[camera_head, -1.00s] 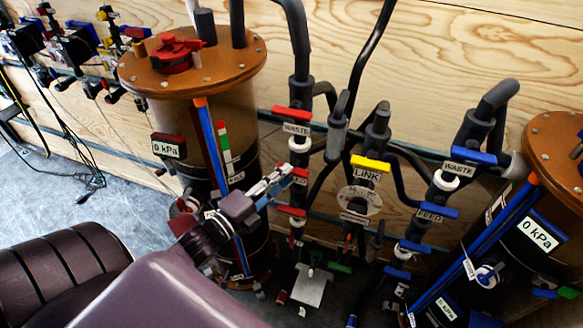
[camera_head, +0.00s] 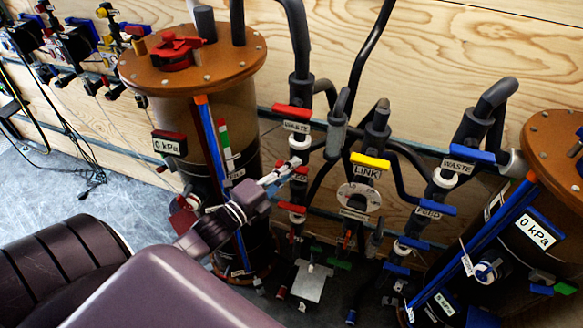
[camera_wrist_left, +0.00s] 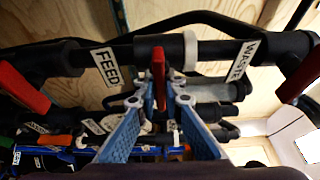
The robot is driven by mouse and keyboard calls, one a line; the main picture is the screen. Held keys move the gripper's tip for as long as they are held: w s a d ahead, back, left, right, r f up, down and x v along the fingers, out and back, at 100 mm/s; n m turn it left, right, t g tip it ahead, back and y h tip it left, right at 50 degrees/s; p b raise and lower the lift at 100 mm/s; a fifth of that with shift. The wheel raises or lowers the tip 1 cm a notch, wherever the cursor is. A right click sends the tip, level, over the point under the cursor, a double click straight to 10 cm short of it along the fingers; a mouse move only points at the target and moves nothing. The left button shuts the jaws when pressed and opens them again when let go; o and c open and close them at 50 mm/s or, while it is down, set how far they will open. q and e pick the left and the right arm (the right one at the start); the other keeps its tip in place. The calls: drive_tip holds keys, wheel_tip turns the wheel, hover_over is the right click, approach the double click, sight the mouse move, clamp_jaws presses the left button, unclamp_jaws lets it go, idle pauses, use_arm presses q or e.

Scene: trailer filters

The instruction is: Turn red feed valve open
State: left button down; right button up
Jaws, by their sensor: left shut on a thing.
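The red feed valve handle (camera_head: 299,178) is on the upright dark pipe beside the left cylinder, below a red-handled WASTE valve (camera_head: 292,110). Its FEED label is partly hidden by my gripper in the head view. My left gripper (camera_head: 297,163) reaches it from the left. In the left wrist view the red handle (camera_wrist_left: 158,72) stands between the two blue-and-grey fingers (camera_wrist_left: 158,100), which are shut on it. There the handle is seen nearly edge-on, across the pipe, with the FEED label on its left and WASTE on its right. My right gripper is not in view.
A yellow LINK valve (camera_head: 370,161) and blue-handled valves (camera_head: 436,210) stand to the right. The left cylinder (camera_head: 180,110) has an orange lid and a 0 kPa gauge (camera_head: 168,146). Another cylinder (camera_head: 552,135) stands at the right. A wooden wall (camera_head: 440,50) is behind.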

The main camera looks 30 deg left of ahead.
use_arm(q)
drive_tip(key=shift+f, duration=0.1)
drive_tip(key=n+t+b, duration=0.1)
drive_tip(key=n, duration=0.1)
drive_tip(key=shift+f+n+b, duration=0.1)
drive_tip(key=shift+n+b, duration=0.2)
drive_tip(key=shift+n, duration=0.1)
drive_tip(key=n+t+b, duration=0.1)
drive_tip(key=n, duration=0.3)
drive_tip(key=shift+y+b, duration=0.3)
drive_tip(key=shift+b, duration=0.05)
drive_tip(key=n+t+y+b, duration=0.1)
drive_tip(key=n, duration=0.2)
drive_tip(key=n+y, duration=0.1)
drive_tip(key=n, duration=0.2)
drive_tip(key=n+t+y, duration=0.1)
drive_tip(key=n+y, duration=0.1)
drive_tip(key=n, duration=0.1)
drive_tip(key=shift+b, duration=0.35)
drive_tip(key=n+y, duration=0.1)
drive_tip(key=n, duration=0.2)
drive_tip(key=n+y, duration=0.2)
drive_tip(key=n, duration=0.1)
drive_tip(key=shift+n+y, duration=0.3)
drive_tip(key=shift+n, duration=0.2)
drive_tip(key=c, duration=2)
unclamp_jaws()
drive_tip(key=shift+c, duration=0.2)
